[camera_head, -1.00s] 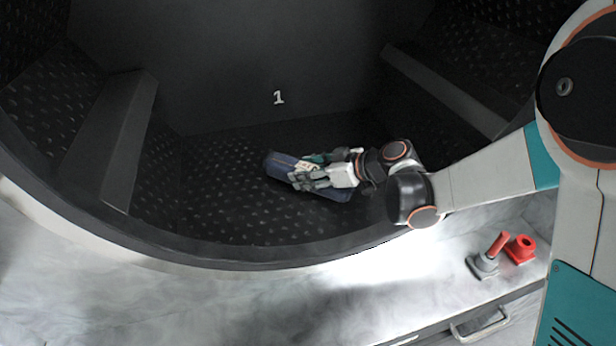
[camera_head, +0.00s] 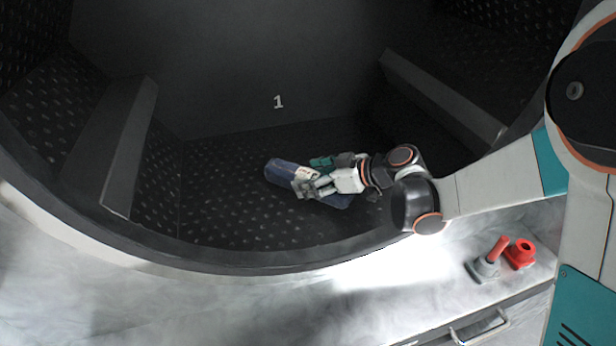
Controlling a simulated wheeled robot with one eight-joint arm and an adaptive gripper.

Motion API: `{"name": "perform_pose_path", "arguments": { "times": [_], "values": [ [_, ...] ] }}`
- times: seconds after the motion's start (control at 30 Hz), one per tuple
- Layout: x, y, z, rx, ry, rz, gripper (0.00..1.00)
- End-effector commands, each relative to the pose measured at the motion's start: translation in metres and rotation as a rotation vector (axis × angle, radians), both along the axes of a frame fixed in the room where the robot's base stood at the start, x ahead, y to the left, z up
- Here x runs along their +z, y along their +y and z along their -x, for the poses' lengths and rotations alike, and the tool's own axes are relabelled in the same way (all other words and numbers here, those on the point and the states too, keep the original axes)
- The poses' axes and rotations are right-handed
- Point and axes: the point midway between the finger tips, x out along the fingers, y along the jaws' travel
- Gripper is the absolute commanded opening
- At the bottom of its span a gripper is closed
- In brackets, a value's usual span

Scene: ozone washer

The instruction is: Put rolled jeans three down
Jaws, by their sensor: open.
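The rolled jeans (camera_head: 281,168) are a dark blue roll with a pale label near the middle. They lie on the perforated floor of the washer drum (camera_head: 225,205), below the white number 1. My gripper (camera_head: 307,177) reaches in from the right and is open. Its fingers are spread over the roll, one on the far side and one on the near side. The fingers and wrist hide part of the roll's middle and right end. I cannot tell whether the fingers touch the cloth.
Raised ribs stand in the drum at left (camera_head: 118,140) and right (camera_head: 440,92). The drum's rim (camera_head: 215,256) curves across the front. A grey and red fitting (camera_head: 487,262) and a red piece (camera_head: 520,252) sit outside at the right. The drum floor left of the roll is clear.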

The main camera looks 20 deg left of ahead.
Motion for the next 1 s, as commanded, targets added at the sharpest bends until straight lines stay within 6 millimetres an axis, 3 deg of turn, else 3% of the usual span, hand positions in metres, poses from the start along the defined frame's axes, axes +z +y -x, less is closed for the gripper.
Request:
{"name": "perform_pose_path", "arguments": {
  "times": [0.3, 0.5, 1.0],
  "values": [
    [0.034, -0.057, 0.013, -0.005, 0.0, -0.001, 0.7],
    [0.047, -0.081, 0.02, -0.003, 0.001, 0.0, 0.7],
    [0.058, -0.098, 0.028, -0.035, 0.028, 0.023, 0.7]
  ]
}}
